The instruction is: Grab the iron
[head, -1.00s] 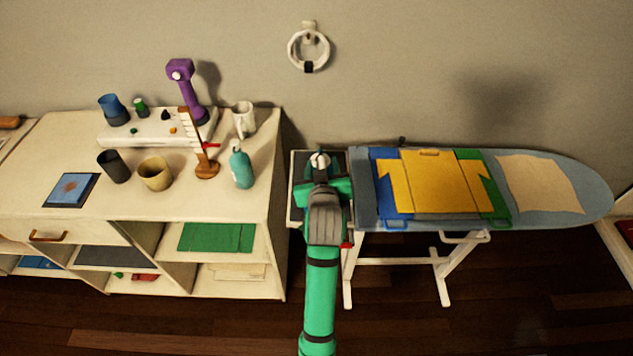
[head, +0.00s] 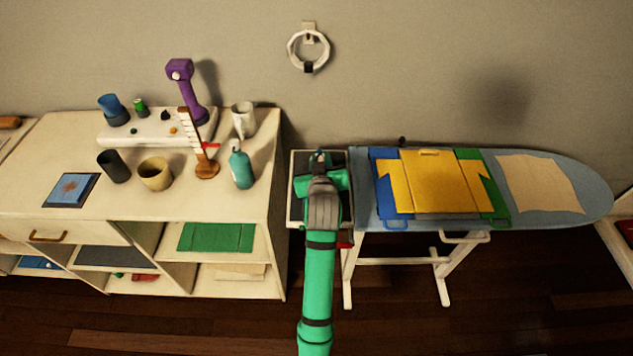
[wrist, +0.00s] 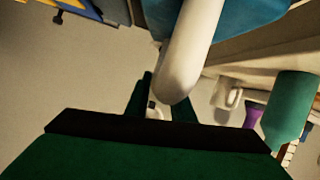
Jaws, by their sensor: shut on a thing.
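The iron shows in the wrist view as a thick white rounded handle (wrist: 192,50) with a blue-teal body behind it at the top. My gripper (wrist: 158,100) is shut on the iron, with the handle's end at its dark green fingers. In the head view my gripper (head: 321,168) is over the dark rest at the left end of the ironing board (head: 595,195). My wrist and arm hide most of the iron and the fingertips there.
Left of my arm, a white cabinet (head: 225,200) holds a teal bottle (head: 240,168), a white mug (head: 243,120), cups and a purple device (head: 187,90). A ring (head: 308,50) hangs on the wall.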

